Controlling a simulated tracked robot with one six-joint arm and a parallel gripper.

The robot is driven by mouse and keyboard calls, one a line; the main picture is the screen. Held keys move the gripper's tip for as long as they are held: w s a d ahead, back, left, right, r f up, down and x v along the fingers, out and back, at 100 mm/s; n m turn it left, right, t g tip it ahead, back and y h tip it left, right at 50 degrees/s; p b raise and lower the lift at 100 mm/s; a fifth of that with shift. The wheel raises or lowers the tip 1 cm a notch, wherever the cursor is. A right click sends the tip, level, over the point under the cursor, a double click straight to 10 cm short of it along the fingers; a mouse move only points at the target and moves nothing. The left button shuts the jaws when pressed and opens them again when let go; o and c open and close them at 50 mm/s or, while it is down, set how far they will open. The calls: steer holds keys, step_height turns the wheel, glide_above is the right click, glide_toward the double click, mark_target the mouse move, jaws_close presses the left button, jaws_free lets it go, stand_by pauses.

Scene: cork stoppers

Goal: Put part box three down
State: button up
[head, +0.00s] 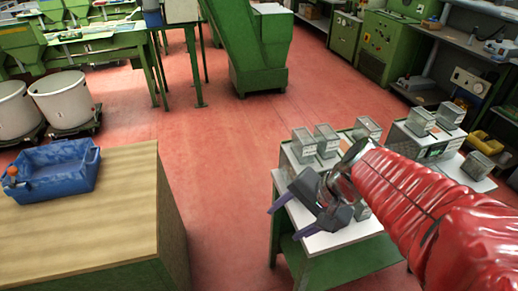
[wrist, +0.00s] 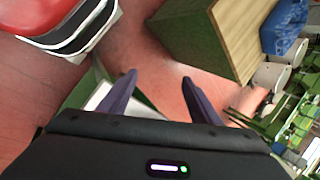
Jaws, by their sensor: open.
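Several small grey part boxes stand on the white-topped green table (head: 325,241) at the right in the head view. Two part boxes (head: 303,142) (head: 326,138) stand near its back left corner, and another part box (head: 367,128) is behind my wrist. I cannot tell which one is part box three. My gripper (head: 284,222) is over the table's front left edge, fingers spread and pointing left, with nothing between them. My gripper's open fingers (wrist: 158,79) are also empty in the wrist view. My red-sleeved arm hides part of the table.
More part boxes (head: 420,121) stand on the right part of the table. A wooden-topped bench (head: 120,205) with a blue crate (head: 55,168) is at the left. Open red floor (head: 215,165) lies between. Green machines (head: 255,45) stand at the back.

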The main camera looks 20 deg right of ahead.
steer(key=s+a+r+n+t+h, duration=0.1)
steer(key=s+r+n+t+h, duration=0.1)
steer(key=r+n, duration=0.5)
steer(key=shift+s+a+r+n+h, duration=0.45)
steer(key=shift+n+h, duration=0.65)
steer(key=shift+n, duration=0.5)
steer(key=shift+s+f, duration=0.1)
steer(key=shift+f, duration=0.05)
